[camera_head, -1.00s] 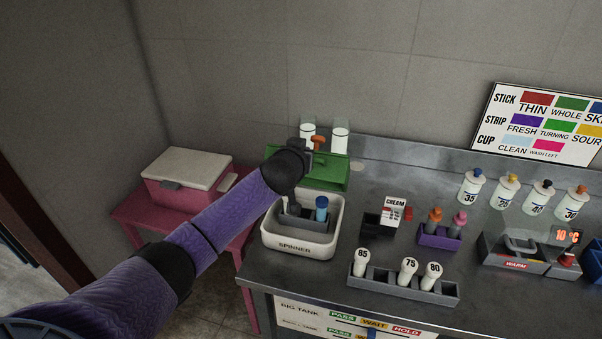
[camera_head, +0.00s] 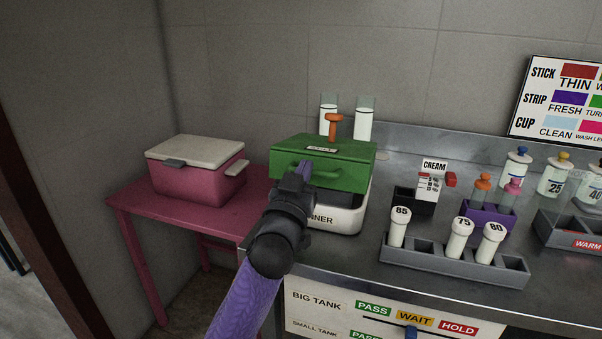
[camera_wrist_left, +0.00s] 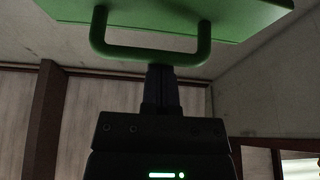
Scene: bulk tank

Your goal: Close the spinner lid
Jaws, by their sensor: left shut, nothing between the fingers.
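The green spinner lid (camera_head: 325,160) is over the white spinner base (camera_head: 348,218), its front edge still raised, with a dark gap showing between them. The lid's green handle (camera_head: 328,170) is on its front side; in the left wrist view the U-shaped handle (camera_wrist_left: 150,57) hangs from the lid (camera_wrist_left: 180,12). The gripper hides part of the base's label. My right gripper is not in view.
A pink cooler (camera_head: 197,172) stands on a pink table (camera_head: 190,220) to the left. An orange-topped object (camera_head: 334,125) and white cylinders (camera_head: 365,122) stand behind the lid. A grey rack (camera_head: 455,262) with white tubes and a cream card (camera_head: 432,180) are to the right.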

